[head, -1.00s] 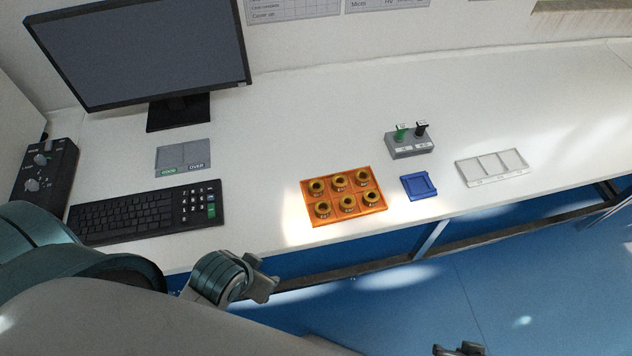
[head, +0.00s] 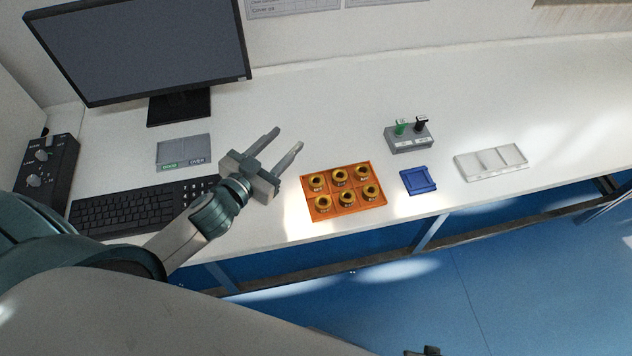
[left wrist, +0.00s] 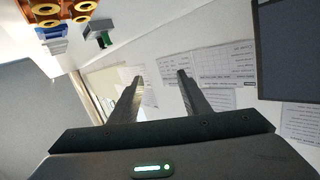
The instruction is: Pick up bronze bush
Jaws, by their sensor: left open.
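In the left wrist view, bushes (left wrist: 47,9) show at the top left corner with part of the orange tray (left wrist: 68,12). My left gripper (head: 287,140) is open and empty, above the bench to the left of the tray and apart from the bushes. In the left wrist view its two fingers (left wrist: 160,77) point toward the wall papers. My right gripper is at most a dark scrap at the bottom edge of the head view.
A blue square holder (head: 418,181), a grey block with green and black pegs (head: 409,140) and a white divided tray (head: 491,163) stand right of the orange tray. Keyboard (head: 130,208), monitor (head: 140,45), grey GOOD/OVER tray (head: 183,150) and control box (head: 45,172) are left. Back bench is clear.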

